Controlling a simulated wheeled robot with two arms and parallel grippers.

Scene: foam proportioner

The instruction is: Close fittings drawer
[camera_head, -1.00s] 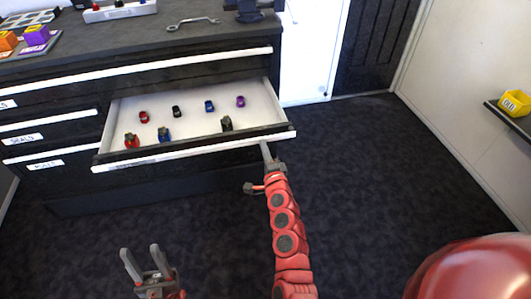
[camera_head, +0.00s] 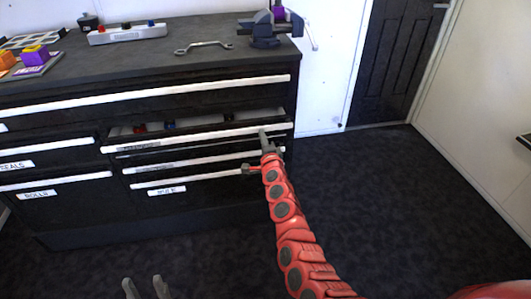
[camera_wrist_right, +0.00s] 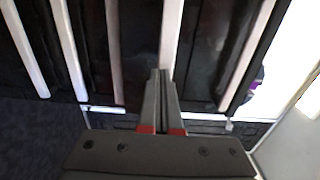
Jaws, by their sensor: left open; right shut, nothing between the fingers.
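The fittings drawer (camera_head: 200,137) is the upper one in the right column of the black cabinet. It stands slightly open, with a narrow strip of its light inside and the tops of a few fittings showing behind its white front rail. My right gripper (camera_head: 264,139) is shut and empty at the right end of this front. In the right wrist view its shut fingers (camera_wrist_right: 160,78) point at a white rail; I cannot tell whether they touch it. My left gripper (camera_head: 146,288) is open and empty at the bottom edge, low over the floor, away from the cabinet.
On the worktop (camera_head: 150,62) are a wrench (camera_head: 204,47), a vise (camera_head: 266,30), a white rack (camera_head: 127,33) and coloured blocks (camera_head: 35,55). Other drawers below and to the left look shut. The dark floor (camera_head: 400,190) right of the cabinet is clear.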

